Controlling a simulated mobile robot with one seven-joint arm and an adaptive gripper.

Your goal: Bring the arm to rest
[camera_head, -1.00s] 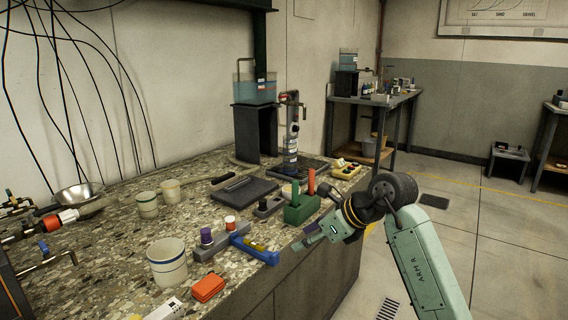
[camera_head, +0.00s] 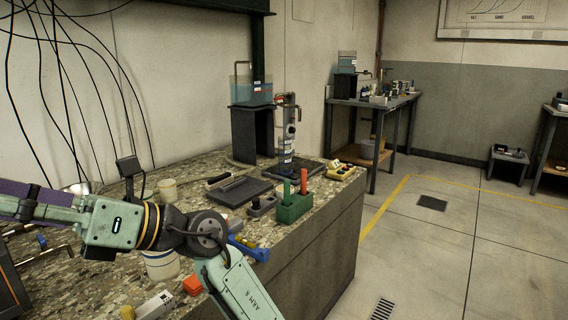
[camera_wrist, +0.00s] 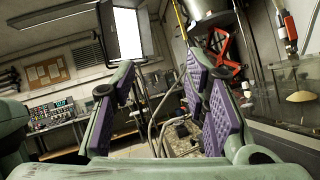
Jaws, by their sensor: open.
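My arm (camera_head: 230,285) rises from the bottom of the head view and bends left across the front of the stone-topped bench (camera_head: 120,290). The wrist is at the left, above the bench top, and the fingers run out of or close to the left edge there. In the wrist view my gripper (camera_wrist: 165,110) is open, with purple-padded fingers wide apart. Nothing is between the pads; the room shows through the gap. The arm hides part of a white cup (camera_head: 161,265) and the things at the bench's left.
A column apparatus (camera_head: 288,140) stands behind.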

